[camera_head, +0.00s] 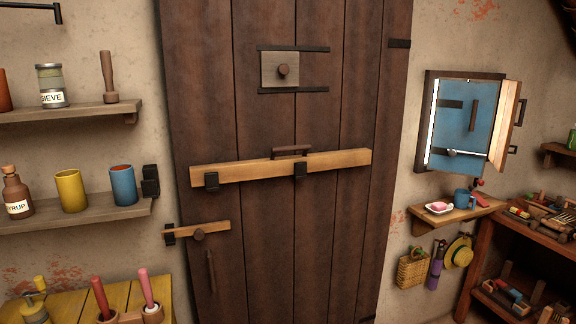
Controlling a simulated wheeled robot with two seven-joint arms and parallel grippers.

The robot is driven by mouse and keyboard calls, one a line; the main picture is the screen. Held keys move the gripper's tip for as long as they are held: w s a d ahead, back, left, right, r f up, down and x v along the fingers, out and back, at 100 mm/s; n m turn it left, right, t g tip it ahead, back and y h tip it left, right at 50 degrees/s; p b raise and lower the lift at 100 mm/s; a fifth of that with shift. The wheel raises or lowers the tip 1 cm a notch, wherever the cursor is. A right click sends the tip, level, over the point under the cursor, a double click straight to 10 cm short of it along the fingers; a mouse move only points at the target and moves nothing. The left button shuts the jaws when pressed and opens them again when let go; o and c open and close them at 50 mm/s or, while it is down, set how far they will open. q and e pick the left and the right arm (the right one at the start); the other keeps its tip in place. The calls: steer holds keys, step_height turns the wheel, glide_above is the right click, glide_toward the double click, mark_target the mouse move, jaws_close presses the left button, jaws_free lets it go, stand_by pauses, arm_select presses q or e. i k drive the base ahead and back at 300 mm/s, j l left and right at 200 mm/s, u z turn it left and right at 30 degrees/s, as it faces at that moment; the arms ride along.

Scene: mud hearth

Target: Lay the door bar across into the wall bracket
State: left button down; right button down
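The door bar (250,168) is a long pale wooden beam lying across the dark plank door (270,230). The black wall bracket (150,181) is on the wall left of the door. The bar's left end stops short of it, with a gap between them. Neither gripper is in view.
A smaller wooden latch (205,231) with a knob sits lower on the door. Shelves with a blue cup (123,185) and yellow cup (71,190) stand left, close to the wall bracket. A blue-backed wall cabinet (455,125) hangs open at right.

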mark_target(248, 170)
steer(key=i+l+u, duration=0.1)
steer(key=i+l, duration=0.25)
steer(key=i+l+u, duration=0.15)
steer(key=i+l, duration=0.15)
steer(key=i+l+u, duration=0.1)
steer(key=i+l, duration=0.25)
steer(key=l, duration=0.15)
steer(key=i+l+u, duration=0.15)
steer(key=l, duration=0.3)
steer(key=i+l+u, duration=0.1)
steer(key=i+l, duration=0.3)
steer(key=l, duration=0.1)
